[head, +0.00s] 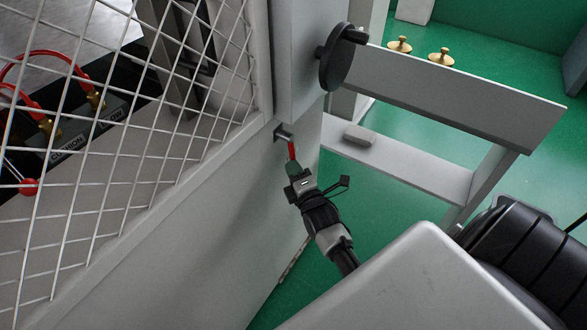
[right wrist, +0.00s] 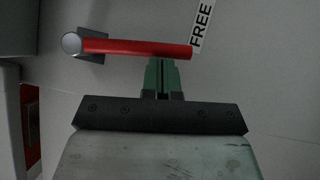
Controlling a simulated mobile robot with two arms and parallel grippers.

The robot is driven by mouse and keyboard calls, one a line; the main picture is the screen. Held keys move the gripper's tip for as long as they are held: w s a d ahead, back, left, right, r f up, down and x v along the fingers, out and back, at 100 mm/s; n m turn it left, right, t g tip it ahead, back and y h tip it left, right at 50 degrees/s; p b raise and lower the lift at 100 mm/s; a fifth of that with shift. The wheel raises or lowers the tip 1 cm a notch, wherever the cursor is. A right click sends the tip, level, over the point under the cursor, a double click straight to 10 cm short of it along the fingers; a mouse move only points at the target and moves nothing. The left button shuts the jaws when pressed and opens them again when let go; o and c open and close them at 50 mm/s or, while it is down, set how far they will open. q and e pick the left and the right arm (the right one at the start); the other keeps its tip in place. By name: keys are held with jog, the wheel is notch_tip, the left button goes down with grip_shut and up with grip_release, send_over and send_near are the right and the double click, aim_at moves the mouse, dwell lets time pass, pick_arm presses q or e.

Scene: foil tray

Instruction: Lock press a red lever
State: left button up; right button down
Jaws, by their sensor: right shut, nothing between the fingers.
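The red lever (head: 291,149) sticks out of a small metal mount on the grey machine panel, below the corner of the wire mesh. In the right wrist view the lever (right wrist: 135,48) lies nearly level, with its round grey pivot (right wrist: 71,43) at the left end. My right gripper (head: 293,170) is shut, with its green fingertips at the lever's free end. In the right wrist view the fingertips (right wrist: 164,76) are just below the lever's right part; I cannot tell whether they touch it. My left gripper is not in view.
A label reading FREE (right wrist: 202,25) is on the panel by the lever's end. A white wire mesh (head: 130,130) covers the left side. A black round knob (head: 337,58) juts out above the lever. A grey frame (head: 450,95) stands at the right over green floor.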

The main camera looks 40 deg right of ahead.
jog(key=shift+w+d+f+n+b, duration=0.1)
jog(key=shift+d+n+b, duration=0.2)
jog(key=shift+b, duration=0.25)
